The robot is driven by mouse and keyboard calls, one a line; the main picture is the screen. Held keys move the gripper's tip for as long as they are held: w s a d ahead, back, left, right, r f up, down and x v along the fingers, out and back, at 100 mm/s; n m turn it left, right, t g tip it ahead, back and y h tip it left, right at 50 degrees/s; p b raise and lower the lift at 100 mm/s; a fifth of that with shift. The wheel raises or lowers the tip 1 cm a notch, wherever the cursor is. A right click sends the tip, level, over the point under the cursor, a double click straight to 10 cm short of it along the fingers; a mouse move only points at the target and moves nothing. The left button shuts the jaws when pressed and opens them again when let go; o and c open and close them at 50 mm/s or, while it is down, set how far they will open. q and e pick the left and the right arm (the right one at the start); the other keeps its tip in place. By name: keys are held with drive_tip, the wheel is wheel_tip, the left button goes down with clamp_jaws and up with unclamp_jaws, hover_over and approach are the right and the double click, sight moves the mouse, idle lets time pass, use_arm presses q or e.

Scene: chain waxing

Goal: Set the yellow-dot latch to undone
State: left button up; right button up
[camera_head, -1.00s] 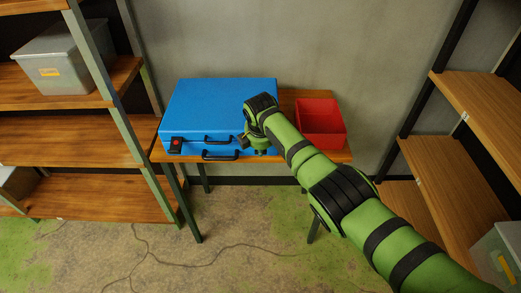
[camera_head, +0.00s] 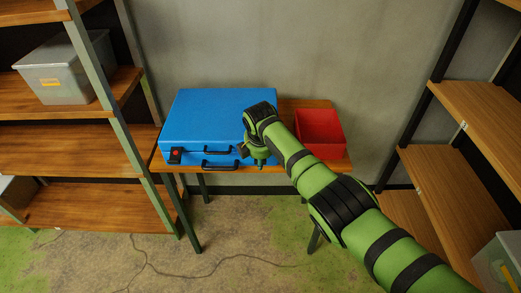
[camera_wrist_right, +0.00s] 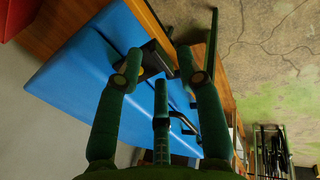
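A closed blue case (camera_head: 215,112) lies on a wooden table, its front with handle and latches facing me. The left latch (camera_head: 175,155) is dark with a red dot. The yellow-dot latch (camera_wrist_right: 150,62) shows in the right wrist view as a dark part with a yellow patch, partly hidden by a finger; my arm hides it in the head view. My right gripper (camera_head: 254,156) is at the case's front right corner. In the right wrist view its fingers (camera_wrist_right: 160,72) are spread around the latch, holding nothing visible; contact is unclear. My left gripper is out of view.
A red bin (camera_head: 320,133) stands on the table (camera_head: 290,165) right of the case. The case has dark handles (camera_head: 220,165) at its front. Shelves (camera_head: 80,150) with a grey bin (camera_head: 68,70) stand left, and more shelves (camera_head: 455,180) right. Floor in front is clear except a cable.

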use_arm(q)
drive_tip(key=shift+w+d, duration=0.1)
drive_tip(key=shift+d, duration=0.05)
use_arm(e)
drive_tip(key=v, duration=1.1)
drive_tip(key=shift+s+r, duration=0.15)
drive_tip(key=shift+r, duration=0.15)
drive_tip(key=s+d+f+m+g, duration=0.1)
drive_tip(key=s+d+f+m, duration=0.25)
drive_tip(key=f, duration=0.85)
drive_tip(key=s+d+f+m+y, duration=0.15)
drive_tip(key=s+f, duration=0.35)
drive_tip(key=f, duration=0.7)
drive_tip(key=s+d+f+m+g+h, duration=0.1)
drive_tip(key=s+d+f+m, duration=0.25)
drive_tip(key=f, duration=0.85)
drive_tip(key=s+d+f+m, duration=0.2)
drive_tip(key=s+d+f, duration=0.2)
drive_tip(key=s+f, duration=0.45)
drive_tip(key=s+d+f+m, duration=0.2)
drive_tip(key=s+d+f, duration=0.3)
drive_tip(key=s, duration=0.7)
drive_tip(key=s+d+f+m, duration=0.1)
drive_tip(key=s+d+f, duration=0.1)
drive_tip(key=s, duration=0.8)
drive_tip(key=s+d+f+m, duration=0.2)
drive_tip(key=s+f, duration=0.1)
drive_tip(key=s, duration=0.7)
drive_tip(key=shift+s+d+g, duration=0.2)
drive_tip(key=shift+d+g, duration=0.2)
